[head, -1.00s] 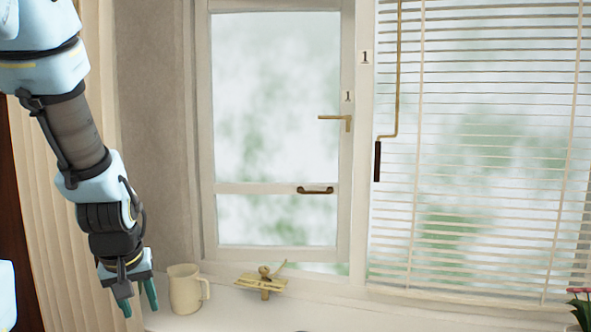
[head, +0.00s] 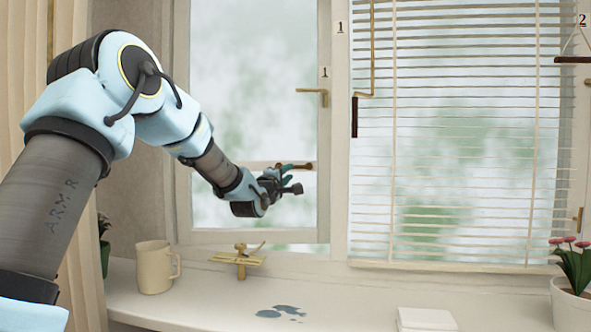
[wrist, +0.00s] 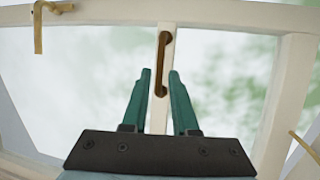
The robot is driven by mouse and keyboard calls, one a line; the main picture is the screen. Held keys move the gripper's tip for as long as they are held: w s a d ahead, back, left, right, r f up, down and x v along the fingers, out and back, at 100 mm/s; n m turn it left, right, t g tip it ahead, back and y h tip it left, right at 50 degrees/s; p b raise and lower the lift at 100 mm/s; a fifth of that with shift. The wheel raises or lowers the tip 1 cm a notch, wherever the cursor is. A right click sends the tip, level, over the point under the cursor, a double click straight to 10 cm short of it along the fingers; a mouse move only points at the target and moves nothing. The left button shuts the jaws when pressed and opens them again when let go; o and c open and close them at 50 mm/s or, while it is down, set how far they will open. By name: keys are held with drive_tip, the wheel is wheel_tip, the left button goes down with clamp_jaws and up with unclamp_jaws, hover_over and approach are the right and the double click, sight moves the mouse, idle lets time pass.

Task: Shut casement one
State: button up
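Casement one (head: 322,150) is the white-framed window on the left, marked "1". A strip of outside shows under its bottom rail, so it looks ajar. Its brass lever (head: 315,93) points left, level; it also shows in the wrist view (wrist: 39,30). The brown pull handle (head: 309,167) sits on the crossbar and shows in the wrist view (wrist: 170,64). My gripper (head: 288,172) is in front of the crossbar by the handle. In the wrist view its green fingers (wrist: 158,75) are apart, either side of the handle's line; I cannot tell whether they reach around it.
Grey-blue patches (head: 282,311) lie on the sill. A blind (head: 450,150) covers the middle window. A white block (head: 425,319) and potted flowers (head: 574,285) stand right.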

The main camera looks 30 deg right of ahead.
sight(295, 168)
drive_tip(key=p+x, duration=0.1)
drive_tip(key=x, duration=0.6)
drive_tip(key=shift+w+d+p, duration=0.1)
drive_tip(key=shift+d+p, duration=0.05)
drive_tip(key=shift+p, duration=0.15)
clamp_jaws()
idle(1.1)
